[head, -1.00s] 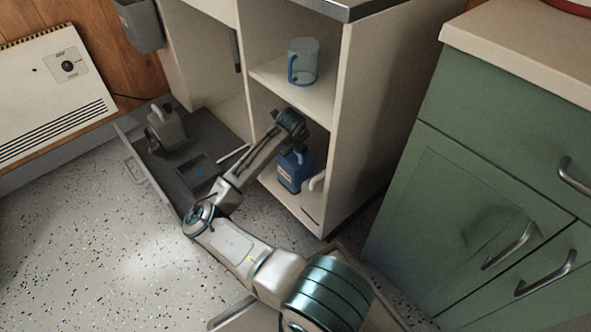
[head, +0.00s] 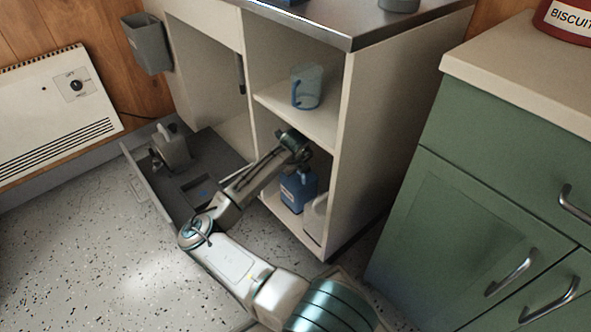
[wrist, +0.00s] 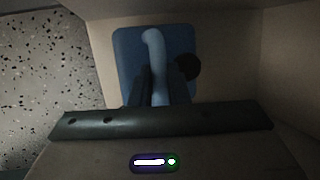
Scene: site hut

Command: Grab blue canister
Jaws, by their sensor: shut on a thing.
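The blue canister (head: 297,190) stands upright on the bottom shelf of the open cabinet, with a pale label on its front. In the wrist view its blue top (wrist: 128,55), light-blue handle (wrist: 154,45) and dark round cap (wrist: 188,67) show. My gripper (wrist: 160,85) reaches in from above, and its two dark fingers are shut on the handle, one on each side.
A pale container (head: 316,215) stands close to the canister's right. A clear jug with a blue handle (head: 306,88) is on the shelf above. An open grey drawer (head: 150,190) holding a grey can (head: 171,147) lies to the left. Cabinet walls are close around my gripper.

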